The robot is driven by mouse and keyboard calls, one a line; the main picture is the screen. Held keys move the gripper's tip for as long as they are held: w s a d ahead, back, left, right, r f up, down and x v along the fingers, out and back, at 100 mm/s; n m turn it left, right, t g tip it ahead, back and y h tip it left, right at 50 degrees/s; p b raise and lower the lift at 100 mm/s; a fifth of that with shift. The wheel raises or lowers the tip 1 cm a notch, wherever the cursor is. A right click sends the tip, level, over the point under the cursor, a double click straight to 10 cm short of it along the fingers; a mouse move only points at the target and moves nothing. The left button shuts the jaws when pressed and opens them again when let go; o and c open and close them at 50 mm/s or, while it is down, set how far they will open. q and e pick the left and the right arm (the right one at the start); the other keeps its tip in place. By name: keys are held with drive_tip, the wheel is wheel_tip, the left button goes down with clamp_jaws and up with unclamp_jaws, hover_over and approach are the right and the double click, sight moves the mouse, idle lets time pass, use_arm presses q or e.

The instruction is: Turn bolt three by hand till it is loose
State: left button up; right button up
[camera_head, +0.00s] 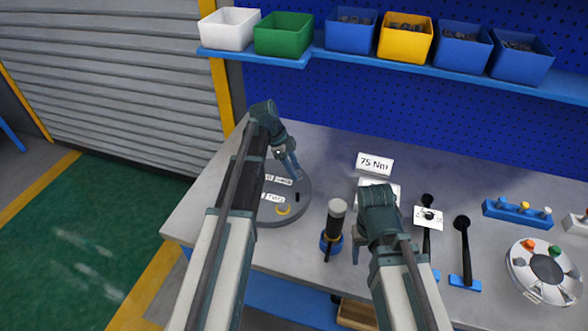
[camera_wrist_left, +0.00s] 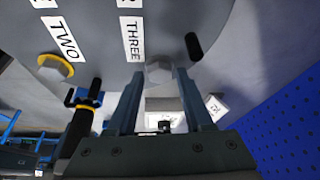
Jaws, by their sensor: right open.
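The flanged shell (camera_head: 300,207) is a grey disc on the bench, partly hidden by my left arm. In the left wrist view, bolt three (camera_wrist_left: 158,72) is a pale bolt head beside the label THREE (camera_wrist_left: 131,39). My left gripper (camera_wrist_left: 160,76) has one finger on each side of this head; whether they touch it I cannot tell. In the head view, my left gripper (camera_head: 294,172) points down at the shell. A yellow-ringed bolt (camera_wrist_left: 55,67) sits by the label TWO. My right gripper (camera_head: 357,250) is open over the bench, mostly hidden by its arm.
A black-and-blue tool with a grey top (camera_head: 334,225) stands between my arms. A 75 Nm sign (camera_head: 375,163) stands behind. Upright levers (camera_head: 463,240) and a round tray (camera_head: 518,268) are at right. A short black peg (camera_wrist_left: 193,46) stands near bolt three.

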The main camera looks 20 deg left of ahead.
use_arm(q)
clamp_jaws()
